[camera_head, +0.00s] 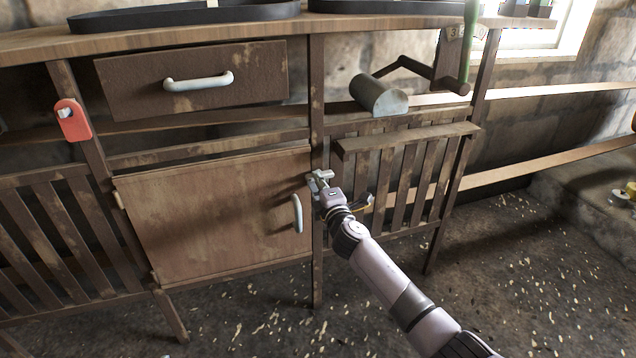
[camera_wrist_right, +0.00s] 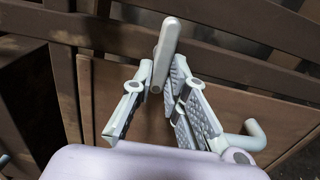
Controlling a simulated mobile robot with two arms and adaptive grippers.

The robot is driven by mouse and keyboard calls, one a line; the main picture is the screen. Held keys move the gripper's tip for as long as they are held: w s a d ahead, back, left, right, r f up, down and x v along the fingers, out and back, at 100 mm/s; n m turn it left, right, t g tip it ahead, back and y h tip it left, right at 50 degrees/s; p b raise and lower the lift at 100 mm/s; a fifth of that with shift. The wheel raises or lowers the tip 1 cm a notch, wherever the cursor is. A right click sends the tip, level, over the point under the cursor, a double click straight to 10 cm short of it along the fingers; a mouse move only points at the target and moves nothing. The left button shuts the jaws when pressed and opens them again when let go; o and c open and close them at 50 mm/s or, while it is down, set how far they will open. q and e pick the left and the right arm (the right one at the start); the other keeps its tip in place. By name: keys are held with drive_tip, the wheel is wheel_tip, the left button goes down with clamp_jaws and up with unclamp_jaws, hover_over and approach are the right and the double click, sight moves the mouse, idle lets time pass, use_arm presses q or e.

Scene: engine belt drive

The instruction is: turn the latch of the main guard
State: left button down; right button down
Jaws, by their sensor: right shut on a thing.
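The main guard is a brown wooden panel (camera_head: 215,215) in the lower front of the bench, and it stands closed in its frame. It has a pale curved handle (camera_head: 297,214) near its right edge, which also shows in the right wrist view (camera_wrist_right: 248,138). The latch, a light grey bar (camera_wrist_right: 167,45), sits on the dark post by the panel's upper right corner. My right gripper (camera_head: 322,182) is at this latch. In the right wrist view its fingers (camera_wrist_right: 160,85) are shut on the latch from both sides. In the head view the gripper partly hides the latch. My left gripper is out of view.
Above the panel is a closed drawer (camera_head: 195,78) with a pale handle. A red tag-like piece (camera_head: 73,120) is on the left post. A grey half-round block (camera_head: 379,96) and a slatted panel (camera_head: 408,170) are to the right. The floor in front is clear.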

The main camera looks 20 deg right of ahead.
drive_tip(key=shift+f, duration=0.1)
drive_tip(key=c, duration=1.6)
unclamp_jaws()
drive_tip(key=s, duration=1.2)
drive_tip(key=shift+d, duration=0.15)
